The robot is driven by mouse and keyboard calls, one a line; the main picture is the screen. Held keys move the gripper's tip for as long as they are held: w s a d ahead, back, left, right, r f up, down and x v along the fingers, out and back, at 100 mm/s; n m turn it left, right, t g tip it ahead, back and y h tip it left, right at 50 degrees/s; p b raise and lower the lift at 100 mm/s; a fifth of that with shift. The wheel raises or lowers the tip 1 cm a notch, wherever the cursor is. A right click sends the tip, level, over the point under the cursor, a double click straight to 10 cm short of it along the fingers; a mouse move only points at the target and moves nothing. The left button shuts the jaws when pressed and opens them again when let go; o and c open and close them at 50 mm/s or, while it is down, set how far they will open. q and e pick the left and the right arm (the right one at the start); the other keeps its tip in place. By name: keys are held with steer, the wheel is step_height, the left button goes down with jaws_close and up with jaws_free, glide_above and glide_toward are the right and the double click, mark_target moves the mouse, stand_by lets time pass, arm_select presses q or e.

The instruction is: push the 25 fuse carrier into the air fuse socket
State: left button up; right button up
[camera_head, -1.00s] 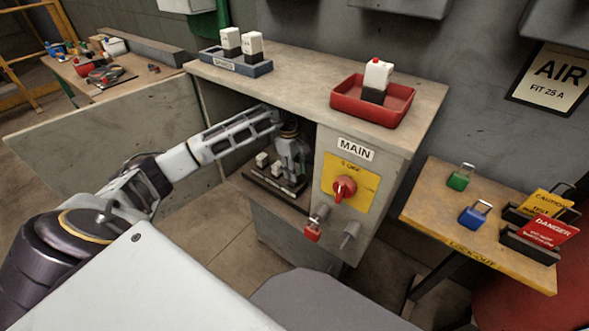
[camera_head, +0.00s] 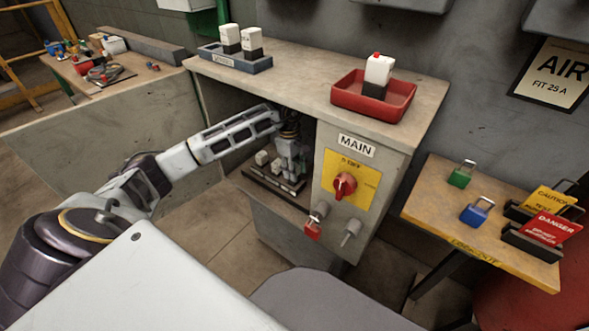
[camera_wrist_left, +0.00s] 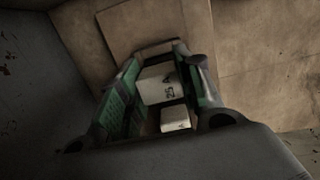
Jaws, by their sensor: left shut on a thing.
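My left gripper (camera_head: 291,170) reaches into the open front of the grey cabinet, down at the dark fuse base (camera_head: 262,180). In the left wrist view the left gripper (camera_wrist_left: 163,88) has its green-padded fingers on either side of a white block marked 25, the 25 fuse carrier (camera_wrist_left: 155,80), and is shut on it. In the head view the fingers and shadow hide this carrier. A second white block (camera_wrist_left: 175,118) shows close to it. White blocks (camera_head: 262,158) stand on the base left of the gripper. The air socket under the carrier is hidden, so I cannot tell how deep it sits. My right gripper is not in view.
The cabinet's front panel carries a red MAIN switch (camera_head: 345,185) and a red padlock (camera_head: 313,228) right of the opening. A red tray (camera_head: 350,103) with a white-and-black carrier stands on top, and a blue-grey rack (camera_head: 228,61) further left. The AIR sign (camera_head: 556,75) reads FIT 25 A.

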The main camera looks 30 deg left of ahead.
arm_select(q)
steer(key=shift+f+b, duration=0.65)
steer(key=shift+f, duration=0.35)
stand_by(0.8)
steer(key=o, duration=1.1)
steer(key=shift+o, duration=0.2)
steer(key=shift+r, duration=0.15)
